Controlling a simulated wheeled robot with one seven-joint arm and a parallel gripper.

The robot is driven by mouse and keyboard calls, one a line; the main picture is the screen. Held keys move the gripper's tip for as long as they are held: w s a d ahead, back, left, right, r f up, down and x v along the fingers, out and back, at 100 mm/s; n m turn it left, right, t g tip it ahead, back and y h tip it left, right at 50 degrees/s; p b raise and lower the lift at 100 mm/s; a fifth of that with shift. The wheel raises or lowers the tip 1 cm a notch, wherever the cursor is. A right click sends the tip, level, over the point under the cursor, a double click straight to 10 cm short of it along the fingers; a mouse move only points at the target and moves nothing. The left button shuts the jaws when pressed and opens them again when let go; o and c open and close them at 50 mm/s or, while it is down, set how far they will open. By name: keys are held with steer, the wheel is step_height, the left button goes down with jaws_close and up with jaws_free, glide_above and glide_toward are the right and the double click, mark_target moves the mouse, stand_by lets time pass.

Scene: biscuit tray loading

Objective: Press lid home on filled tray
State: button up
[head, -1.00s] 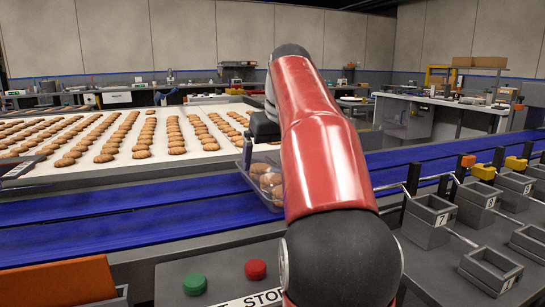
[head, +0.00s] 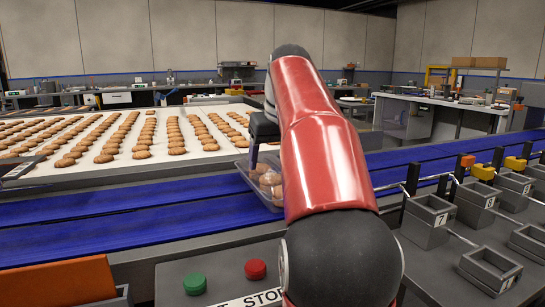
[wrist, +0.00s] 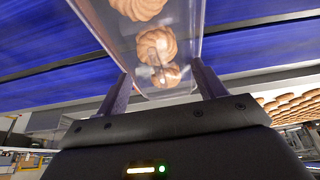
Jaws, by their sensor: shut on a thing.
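A clear plastic tray (head: 262,199) with several brown biscuits in it is at the blue belt, partly hidden behind my red arm in the head view. I cannot tell whether it touches the belt. In the wrist view the clear tray (wrist: 112,28) runs up from between my fingers, with biscuits showing inside. My gripper (wrist: 158,84) is shut on the tray's near end, one dark finger on each side. In the head view a dark finger reaches down to the tray's left part. No separate lid can be made out.
A blue conveyor belt (head: 110,210) crosses the view. Behind it, a pale surface (head: 215,165) carries rows of biscuits. Numbered grey bins (head: 430,218) stand at right. Green (head: 194,283) and red (head: 255,269) buttons are in front, beside an orange panel (head: 60,284).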

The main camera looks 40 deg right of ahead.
steer(key=o, duration=1)
steer(key=shift+w+d+f, duration=0.1)
steer(key=shift+f, duration=0.35)
steer(key=shift+r, duration=0.1)
steer(key=shift+r, duration=0.5)
steer(key=shift+v, duration=3.5)
steer(key=shift+f, duration=0.1)
